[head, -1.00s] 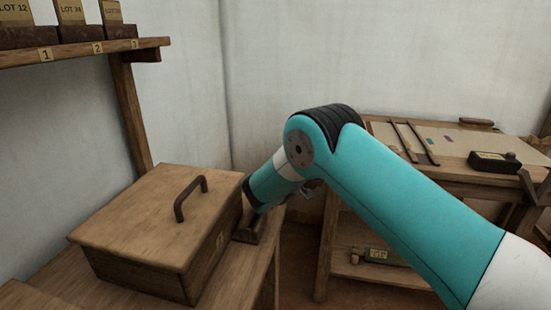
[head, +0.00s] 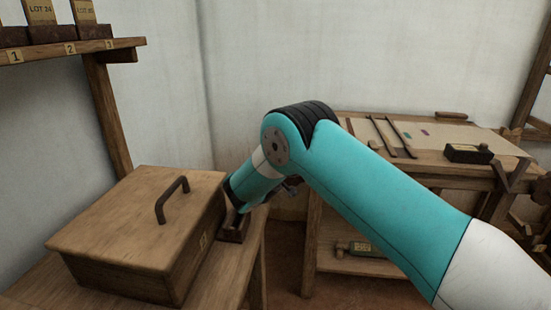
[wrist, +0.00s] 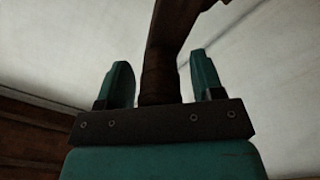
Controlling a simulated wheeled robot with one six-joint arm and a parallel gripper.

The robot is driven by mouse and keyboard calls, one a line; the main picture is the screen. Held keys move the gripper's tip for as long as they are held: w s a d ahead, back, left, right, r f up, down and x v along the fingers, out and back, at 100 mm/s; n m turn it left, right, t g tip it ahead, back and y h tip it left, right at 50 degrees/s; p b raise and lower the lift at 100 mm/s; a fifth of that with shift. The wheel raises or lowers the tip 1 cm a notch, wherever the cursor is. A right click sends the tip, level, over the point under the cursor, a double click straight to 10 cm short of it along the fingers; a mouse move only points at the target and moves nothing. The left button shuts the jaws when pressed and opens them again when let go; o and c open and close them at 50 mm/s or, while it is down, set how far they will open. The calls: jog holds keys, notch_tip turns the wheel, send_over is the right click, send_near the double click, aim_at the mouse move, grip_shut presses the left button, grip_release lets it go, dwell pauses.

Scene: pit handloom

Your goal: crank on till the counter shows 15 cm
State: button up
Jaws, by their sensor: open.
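My gripper (wrist: 160,82) is open in the wrist view, its two teal fingers apart. A dark brown bar (wrist: 162,60) stands between them, with a gap on either side, and bends off toward the upper right; I cannot tell whether it is the crank. In the head view my arm hides most of the gripper beyond the lidded box. A small dark box with a pale label (head: 467,153) sits on the loom's cloth edge. I cannot tell whether it is the counter, and no number on it is readable.
A wooden lidded box (head: 140,220) with a dark handle stands on a bench at the left. A shelf (head: 70,52) with lot blocks hangs above it.

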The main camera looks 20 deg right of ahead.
jog(key=b+v, duration=0.7)
jog(key=v, duration=1)
jog(key=shift+s+b, duration=0.2)
jog(key=shift+b, duration=0.15)
jog(key=shift+f, duration=0.1)
